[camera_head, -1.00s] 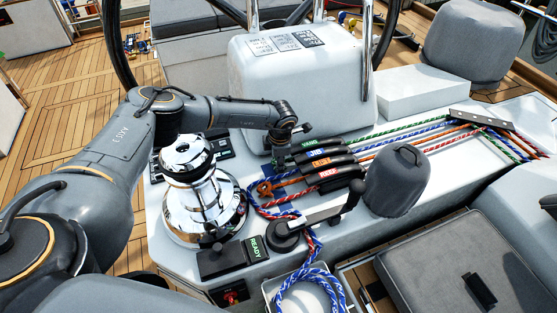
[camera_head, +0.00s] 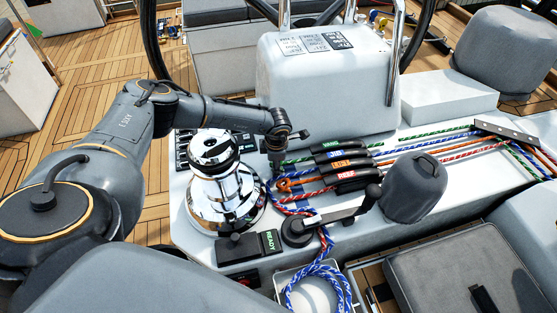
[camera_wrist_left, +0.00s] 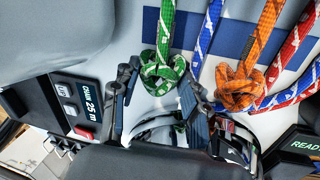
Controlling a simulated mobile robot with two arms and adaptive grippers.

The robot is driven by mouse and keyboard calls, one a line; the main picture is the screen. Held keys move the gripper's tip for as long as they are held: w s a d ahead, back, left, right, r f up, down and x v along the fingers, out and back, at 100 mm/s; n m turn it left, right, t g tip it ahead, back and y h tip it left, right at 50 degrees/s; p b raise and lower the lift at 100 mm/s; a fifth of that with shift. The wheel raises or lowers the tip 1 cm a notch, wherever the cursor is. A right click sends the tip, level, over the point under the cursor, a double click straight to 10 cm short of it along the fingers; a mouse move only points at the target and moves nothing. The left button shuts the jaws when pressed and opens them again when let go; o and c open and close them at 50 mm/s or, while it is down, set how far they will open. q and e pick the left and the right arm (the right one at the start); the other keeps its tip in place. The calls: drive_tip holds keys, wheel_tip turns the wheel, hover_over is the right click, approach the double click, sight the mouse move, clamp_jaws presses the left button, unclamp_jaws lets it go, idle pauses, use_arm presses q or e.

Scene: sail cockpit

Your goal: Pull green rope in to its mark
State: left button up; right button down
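The green rope (camera_head: 432,136) runs from the deck fitting at right to the green-labelled clutch (camera_head: 331,145). A short piece of it (camera_head: 296,160) comes out on the clutch's left side. In the left wrist view the rope ends in a green knot (camera_wrist_left: 162,72). My left gripper (camera_head: 277,170) points down at this rope end, left of the clutches. In the left wrist view its fingers (camera_wrist_left: 158,96) stand apart, one on each side of the knot; contact is not clear. My right gripper is not in view.
Blue, orange and red ropes run beside the green one; an orange knot (camera_wrist_left: 240,88) lies close right of my gripper. A chrome winch (camera_head: 223,185), a black lever (camera_head: 340,217), a READY display (camera_head: 270,241) and a grey covered block (camera_head: 414,187) stand around.

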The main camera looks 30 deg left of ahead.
use_arm(q)
drive_tip(key=shift+o, duration=0.8)
drive_tip(key=shift+w, duration=0.1)
drive_tip(key=shift+d+r, duration=0.1)
drive_tip(key=shift+r, duration=0.15)
wheel_tip(320, 180, up, 11)
drive_tip(key=s+d, duration=0.1)
drive_tip(key=s, duration=0.1)
drive_tip(key=shift+r, duration=0.2)
drive_tip(key=shift+d+f, duration=0.15)
